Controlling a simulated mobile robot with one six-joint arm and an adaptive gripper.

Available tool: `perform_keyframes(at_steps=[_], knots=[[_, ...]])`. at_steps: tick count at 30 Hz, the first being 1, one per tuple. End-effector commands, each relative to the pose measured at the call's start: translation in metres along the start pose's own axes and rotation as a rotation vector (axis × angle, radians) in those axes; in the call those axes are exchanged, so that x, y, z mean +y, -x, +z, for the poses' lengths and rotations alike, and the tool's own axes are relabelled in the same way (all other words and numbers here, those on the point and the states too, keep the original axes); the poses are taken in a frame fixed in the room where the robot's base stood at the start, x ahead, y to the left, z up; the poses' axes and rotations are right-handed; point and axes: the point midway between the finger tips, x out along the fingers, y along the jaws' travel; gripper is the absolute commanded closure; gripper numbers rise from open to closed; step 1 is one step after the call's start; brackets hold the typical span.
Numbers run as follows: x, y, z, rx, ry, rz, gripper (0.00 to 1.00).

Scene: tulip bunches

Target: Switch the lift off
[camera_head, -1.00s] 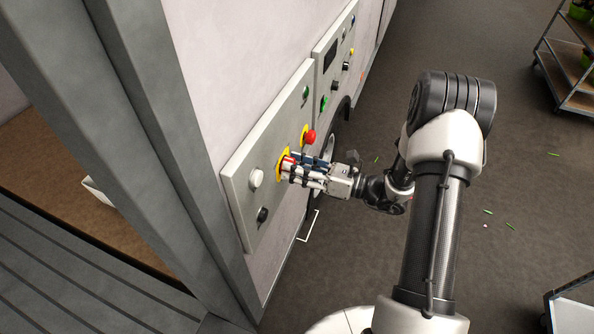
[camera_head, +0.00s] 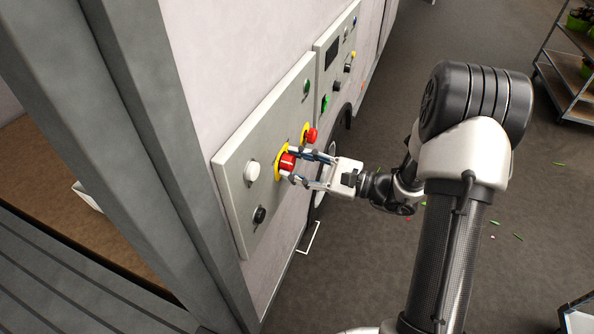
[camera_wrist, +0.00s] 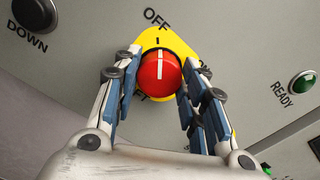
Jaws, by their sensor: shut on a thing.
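The lift's red rotary switch (camera_head: 287,161) sits on a yellow plate on the grey control panel (camera_head: 236,163). In the wrist view the red knob (camera_wrist: 159,72) has a white line that points up at the tick under the word OFF. The yellow plate (camera_wrist: 184,46) is partly covered by my fingers, and so is the other label. My gripper (camera_head: 295,165) is at the panel, shut on the red knob, with one finger on either side of it (camera_wrist: 158,95).
A red mushroom button (camera_head: 311,135) is close above the switch. White (camera_head: 252,171) and black (camera_head: 260,214) buttons lie to its left and below. A green READY lamp (camera_wrist: 303,86) is on the panel. A rack (camera_head: 570,85) stands far right; the floor between is mostly clear.

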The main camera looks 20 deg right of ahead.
Motion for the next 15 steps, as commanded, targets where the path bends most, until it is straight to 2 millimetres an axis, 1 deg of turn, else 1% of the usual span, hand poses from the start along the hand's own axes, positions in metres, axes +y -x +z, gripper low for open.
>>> perform_keyframes(at_steps=[6, 15], knots=[[0.0004, -0.0001, -0.0005, 0.0, 0.076, 0.0, 0.85], [0.0001, -0.0001, 0.0003, 0.0, 0.106, 0.0, 0.85]])
